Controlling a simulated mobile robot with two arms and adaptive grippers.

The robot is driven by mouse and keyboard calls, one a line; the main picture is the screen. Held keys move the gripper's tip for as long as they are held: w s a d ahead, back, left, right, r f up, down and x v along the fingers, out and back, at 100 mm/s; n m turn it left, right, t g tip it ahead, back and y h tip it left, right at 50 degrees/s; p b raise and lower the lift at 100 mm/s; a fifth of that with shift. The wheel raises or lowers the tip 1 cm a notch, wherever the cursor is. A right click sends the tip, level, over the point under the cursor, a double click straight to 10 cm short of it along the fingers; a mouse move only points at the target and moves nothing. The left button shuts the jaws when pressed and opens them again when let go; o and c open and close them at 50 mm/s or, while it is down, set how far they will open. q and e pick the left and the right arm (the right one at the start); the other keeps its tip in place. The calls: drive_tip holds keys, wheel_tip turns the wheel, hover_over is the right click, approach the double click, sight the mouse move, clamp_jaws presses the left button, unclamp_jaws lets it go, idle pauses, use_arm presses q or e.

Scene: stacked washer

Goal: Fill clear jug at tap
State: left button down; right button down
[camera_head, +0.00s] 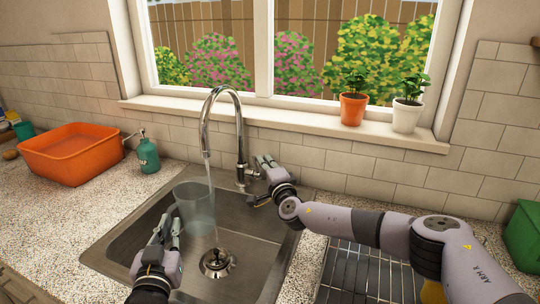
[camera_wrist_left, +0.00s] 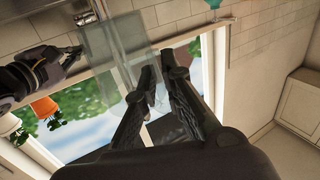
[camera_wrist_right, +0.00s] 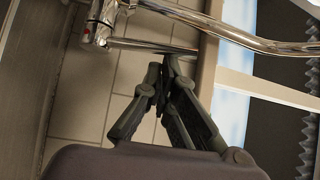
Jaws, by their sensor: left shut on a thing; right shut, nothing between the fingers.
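The clear jug (camera_head: 195,207) is upright over the left part of the sink. My left gripper (camera_head: 172,222) is shut on its near left side; the jug also shows in the left wrist view (camera_wrist_left: 113,42). The chrome tap (camera_head: 222,95) arches over the sink, and a thin water stream (camera_head: 210,176) falls from its spout at the jug's right side. I cannot tell whether all of it enters the jug, nor the water level. My right gripper (camera_head: 264,164) is shut and empty beside the tap's base and lever (camera_head: 243,177). The lever shows close to its fingertips in the right wrist view (camera_wrist_right: 150,45).
The steel sink (camera_head: 262,222) has a drain (camera_head: 216,262) below the jug. A green soap bottle (camera_head: 148,153) and an orange basin (camera_head: 72,152) stand left. A drying rack (camera_head: 355,275) lies right, under my right arm. Potted plants (camera_head: 353,108) stand on the windowsill.

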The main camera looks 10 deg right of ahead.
drive_tip(key=shift+r, duration=0.1)
idle(0.4)
use_arm(q)
drive_tip(key=shift+w, duration=0.1)
drive_tip(key=w+d, duration=0.1)
drive_tip(key=w, duration=0.1)
drive_tip(key=w+d, duration=0.1)
drive_tip(key=w, duration=0.2)
drive_tip(key=w+d, duration=0.1)
drive_tip(key=w, duration=0.1)
drive_tip(key=shift+w+d, duration=0.3)
drive_tip(key=shift+w, duration=0.1)
drive_tip(key=shift+s+a, duration=0.1)
use_arm(e)
wheel_tip(320, 180, up, 10)
